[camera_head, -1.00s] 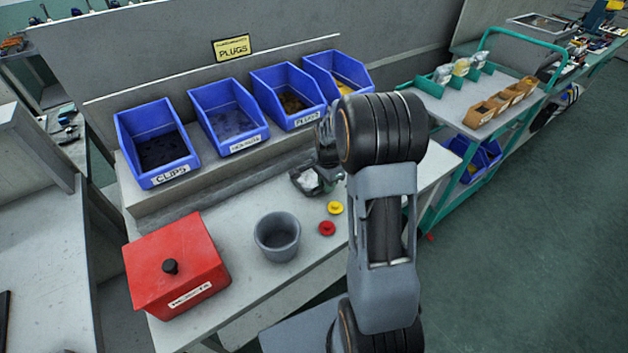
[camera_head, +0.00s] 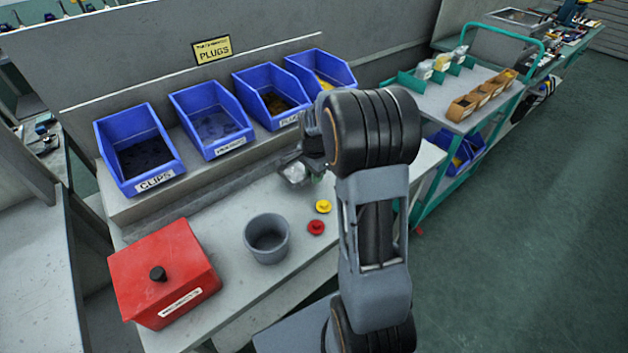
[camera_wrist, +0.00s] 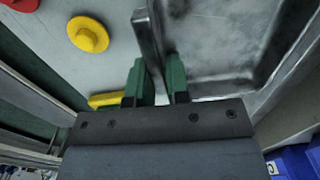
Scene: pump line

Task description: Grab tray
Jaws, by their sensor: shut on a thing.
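A small grey metal tray (camera_head: 296,173) is at the bench's rear middle in the head view, partly hidden by my arm. The wrist view shows its shiny floor and raised rim (camera_wrist: 222,42) close up. My gripper (camera_wrist: 160,82) has its two green fingers shut on the tray's near wall, one on each side. I cannot tell whether the tray touches the bench.
A yellow plug (camera_head: 323,206) and a red plug (camera_head: 316,227) lie on the bench near a grey cup (camera_head: 267,240) and a red lidded box (camera_head: 165,272). Several blue bins (camera_head: 140,150) line the raised shelf behind. A green-framed trolley (camera_head: 432,101) stands right.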

